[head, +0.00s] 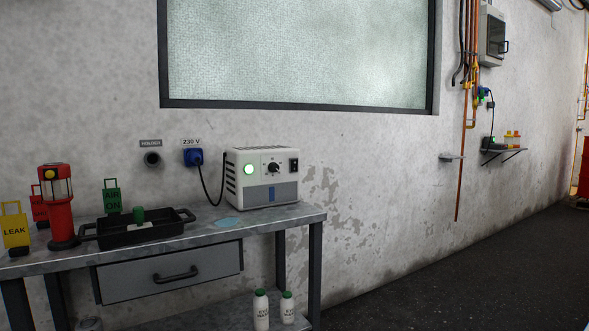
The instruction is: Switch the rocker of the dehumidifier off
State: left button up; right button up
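The dehumidifier (262,178) is a cream box with a grey lower panel, standing at the right end of the workbench against the wall. A round green lamp (249,169) glows at the left of its front. A dark knob (273,168) sits in the middle. A small black rocker (294,166) is at the upper right of the front; its position is too small to tell. A dark cable runs from the box to a blue plug (193,157) in the wall socket marked 230 V.
The bench (215,248) also holds a red lantern (60,207), a black tray (140,233), yellow, red and green tags, and a light blue disc (228,222). White bottles (261,309) stand on its lower shelf. Floor right of the bench is clear.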

aim_at(293, 163)
jog(key=i+l+z, duration=0.15)
jog(key=i+z, duration=0.2)
jog(key=i, duration=0.45)
jog(key=i+j+z, duration=0.1)
jog(key=i+z, duration=0.2)
jog(key=i, duration=0.45)
